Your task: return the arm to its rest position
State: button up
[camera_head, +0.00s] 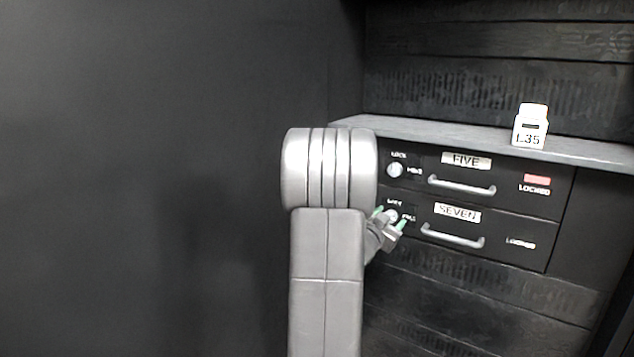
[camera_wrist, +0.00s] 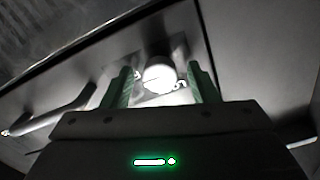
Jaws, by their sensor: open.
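My gripper (camera_head: 391,218) is in front of the drawer labelled SEVEN, at the knob on its left side. Its green fingertips are apart. In the wrist view my gripper (camera_wrist: 161,88) is open, with one finger on each side of a round white knob (camera_wrist: 159,76). I cannot tell whether the fingers touch the knob. The grey arm stands upright in the middle of the head view and hides the cabinet's left end.
The drawer FIVE (camera_head: 508,181) is above the drawer SEVEN (camera_head: 480,217); both have bar handles and look shut. A red light (camera_head: 537,179) shows on FIVE. A white container marked L35 (camera_head: 531,127) stands on the shelf (camera_head: 465,137) above. The left side looks clear.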

jog(key=shift+n+p, duration=0.3)
jog(key=shift+n, duration=0.4)
